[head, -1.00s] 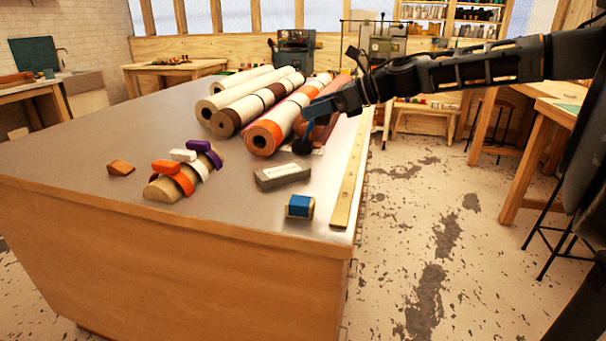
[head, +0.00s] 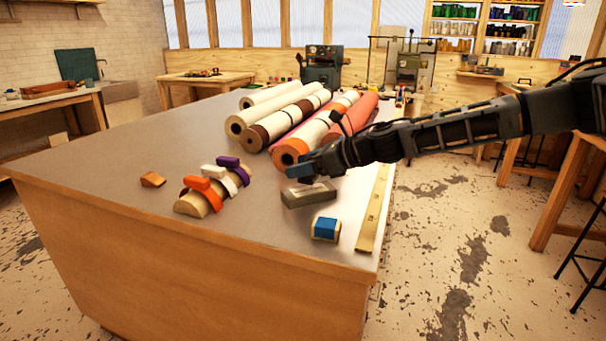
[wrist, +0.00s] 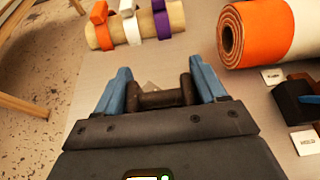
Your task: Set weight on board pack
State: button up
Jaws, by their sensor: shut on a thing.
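My gripper (head: 296,171) is at the end of the black arm, just above or beside a grey block with a pale label (head: 308,196), probably the board pack. In the wrist view my gripper (wrist: 162,88) has blue fingers on both ends of a dark brown bar (wrist: 160,98), apparently the weight's handle. The rest of the weight is hidden by the gripper. I cannot tell whether the weight touches the block.
Foil rolls (head: 290,114) lie behind the gripper. A blue-topped block (head: 326,229) and a brass strip (head: 372,215) lie near the table's (head: 130,190) right edge.

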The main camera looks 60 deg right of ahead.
jog(key=shift+f, duration=1.3)
jog(key=shift+f, duration=0.15)
jog(key=o, duration=1.5)
jog(key=shift+o, duration=0.2)
